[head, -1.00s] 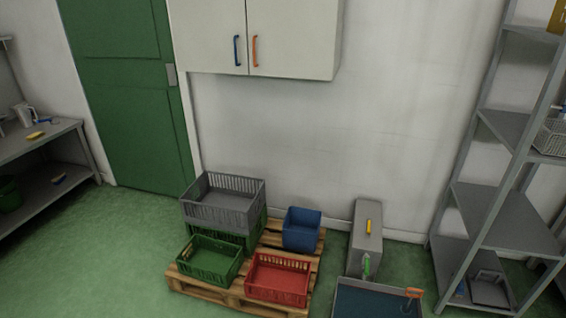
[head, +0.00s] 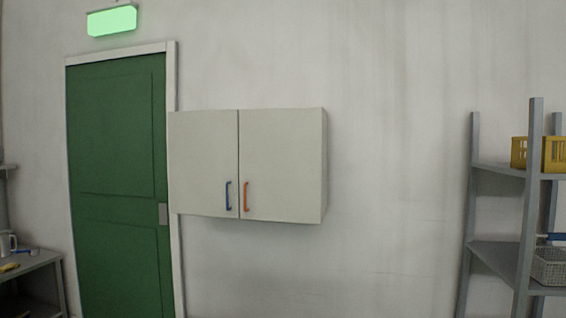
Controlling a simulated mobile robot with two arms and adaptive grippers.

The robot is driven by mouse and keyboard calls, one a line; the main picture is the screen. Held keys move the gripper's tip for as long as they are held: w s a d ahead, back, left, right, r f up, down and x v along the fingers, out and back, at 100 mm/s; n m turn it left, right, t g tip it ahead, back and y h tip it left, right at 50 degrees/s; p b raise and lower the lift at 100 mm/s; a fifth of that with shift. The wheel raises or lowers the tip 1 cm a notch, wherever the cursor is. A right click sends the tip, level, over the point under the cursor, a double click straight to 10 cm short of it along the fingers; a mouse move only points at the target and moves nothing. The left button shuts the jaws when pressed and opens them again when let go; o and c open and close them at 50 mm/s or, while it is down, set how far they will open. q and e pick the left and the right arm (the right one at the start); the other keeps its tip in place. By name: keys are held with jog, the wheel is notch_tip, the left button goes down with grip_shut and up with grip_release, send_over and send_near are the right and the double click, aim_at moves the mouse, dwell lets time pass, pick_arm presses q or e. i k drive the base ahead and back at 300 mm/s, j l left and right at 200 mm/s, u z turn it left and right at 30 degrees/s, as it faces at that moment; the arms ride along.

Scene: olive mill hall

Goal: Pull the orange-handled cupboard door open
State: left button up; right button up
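A pale wall cupboard with two doors hangs on the white wall, left of the middle in the head view. Its right door (head: 285,160) has an upright orange handle (head: 246,197) low on its left edge. Its left door (head: 204,155) has an upright blue handle (head: 228,196) low on its right edge. Both doors look shut, with a thin seam between them. Neither of my grippers shows in the head view.
A green door (head: 118,190) stands left of the cupboard, under a lit green sign (head: 112,21). A grey shelf rack (head: 500,254) with a yellow crate (head: 538,154) and a wire basket (head: 549,266) stands at the right. A grey table (head: 32,262) is at the lower left.

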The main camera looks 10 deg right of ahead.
aim_at(281, 150)
jog(key=i+u, duration=0.15)
jog(key=i, duration=0.25)
jog(key=i+l+u, duration=0.15)
jog(key=i, duration=0.25)
jog(key=i+l+u, duration=0.15)
jog(key=i, duration=0.3)
